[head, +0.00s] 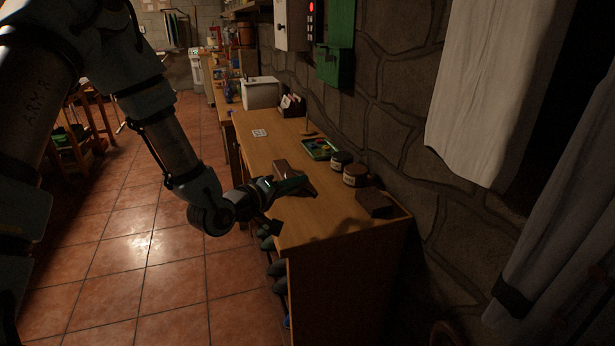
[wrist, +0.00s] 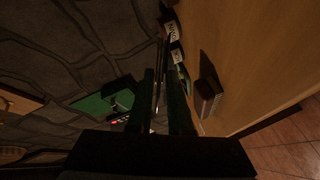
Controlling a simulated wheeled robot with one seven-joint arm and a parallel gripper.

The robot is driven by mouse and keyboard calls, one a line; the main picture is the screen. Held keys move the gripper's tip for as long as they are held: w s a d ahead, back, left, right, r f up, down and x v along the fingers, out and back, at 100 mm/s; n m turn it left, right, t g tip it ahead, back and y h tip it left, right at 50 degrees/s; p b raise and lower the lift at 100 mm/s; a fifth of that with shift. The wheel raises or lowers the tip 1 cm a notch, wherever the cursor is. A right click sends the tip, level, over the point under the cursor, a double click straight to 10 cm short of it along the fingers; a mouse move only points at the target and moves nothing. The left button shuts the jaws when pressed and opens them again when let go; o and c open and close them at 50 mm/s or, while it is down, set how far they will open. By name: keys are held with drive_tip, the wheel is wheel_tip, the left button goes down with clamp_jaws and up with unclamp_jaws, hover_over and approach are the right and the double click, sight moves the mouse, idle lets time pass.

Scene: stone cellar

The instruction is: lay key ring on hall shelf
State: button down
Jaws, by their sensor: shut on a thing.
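The hall shelf (head: 335,215) is a long wooden unit along the stone wall, with a flat top and dark shoe-like shapes in its open front. My gripper (head: 300,186) is over the near part of its top, apart from the wall. In the wrist view my gripper (wrist: 162,100) is shut on a thin, partly shiny thing, which I take as the key ring (wrist: 157,86). Its shape is mostly hidden between the dark fingers. In the head view the key ring cannot be made out. The shelf top also shows in the wrist view (wrist: 245,60).
A brown block (head: 282,167) stands beside my gripper. Two dark jars (head: 355,175), a dark flat box (head: 374,202) and a colourful tray (head: 320,149) line the wall side. A white card (head: 260,133) lies farther back. Bare wood shows around the near end.

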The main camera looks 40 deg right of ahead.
sight(302, 217)
drive_tip(key=shift+s+d+r, duration=0.2)
drive_tip(key=shift+s+d, duration=0.25)
drive_tip(key=shift+d, duration=0.1)
drive_tip(key=shift+f, duration=0.15)
drive_tip(key=shift+f+b, duration=2.35)
drive_tip(key=shift+f, duration=0.8)
drive_tip(key=c, duration=0.8)
unclamp_jaws()
drive_tip(key=shift+o, duration=0.2)
drive_tip(key=b+v, duration=0.2)
drive_tip(key=v, duration=0.8)
drive_tip(key=shift+a, duration=0.45)
drive_tip(key=shift+w, duration=0.1)
